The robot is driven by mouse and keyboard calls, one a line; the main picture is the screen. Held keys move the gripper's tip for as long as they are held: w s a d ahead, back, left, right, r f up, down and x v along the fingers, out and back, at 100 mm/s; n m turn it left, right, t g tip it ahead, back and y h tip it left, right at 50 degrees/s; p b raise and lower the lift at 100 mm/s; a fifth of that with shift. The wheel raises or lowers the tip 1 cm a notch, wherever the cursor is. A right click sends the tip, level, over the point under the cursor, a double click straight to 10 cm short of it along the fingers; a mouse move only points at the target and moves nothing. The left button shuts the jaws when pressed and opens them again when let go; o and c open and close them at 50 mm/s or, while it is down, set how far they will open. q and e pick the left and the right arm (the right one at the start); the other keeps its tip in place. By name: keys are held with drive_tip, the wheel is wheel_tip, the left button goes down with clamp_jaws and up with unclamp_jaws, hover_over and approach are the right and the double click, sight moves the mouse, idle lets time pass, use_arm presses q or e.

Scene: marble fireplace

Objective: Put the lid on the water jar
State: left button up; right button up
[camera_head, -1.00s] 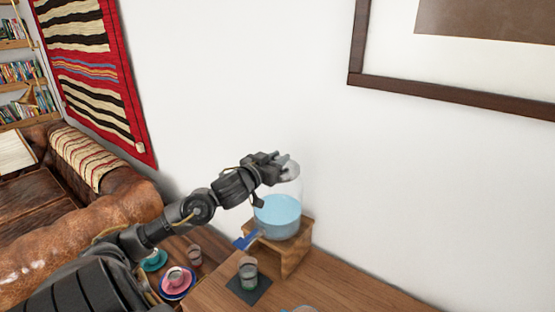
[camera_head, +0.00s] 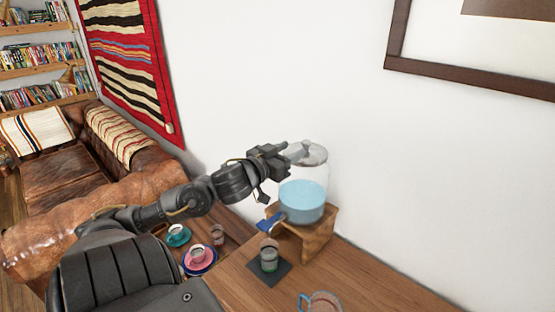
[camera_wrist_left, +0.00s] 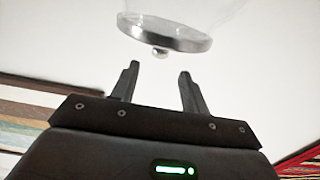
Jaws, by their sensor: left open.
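The water jar (camera_head: 303,196) is clear glass, part filled with blue water, and stands upright on a wooden stand. The lid (camera_head: 313,156), silver-rimmed with a small round knob, sits on the jar's top. In the left wrist view the lid (camera_wrist_left: 165,34) shows upside down, with its rim against the glass and its knob pointing at my fingers. My left gripper (camera_head: 294,154) is at lid height, just left of the knob. In the wrist view its two fingers (camera_wrist_left: 160,72) are apart and empty, with the knob beyond their tips. My right gripper is out of view.
The wooden stand (camera_head: 319,231) is on a wooden tabletop (camera_head: 355,272). A glass (camera_head: 269,255) stands on a dark coaster. Cups and saucers (camera_head: 198,258) are at lower left. The wall is close behind.

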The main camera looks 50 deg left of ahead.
use_arm(q)
drive_tip(key=shift+s+d, duration=0.15)
drive_tip(key=shift+s, duration=1)
drive_tip(key=shift+s+d, duration=0.1)
drive_tip(key=shift+s, duration=1)
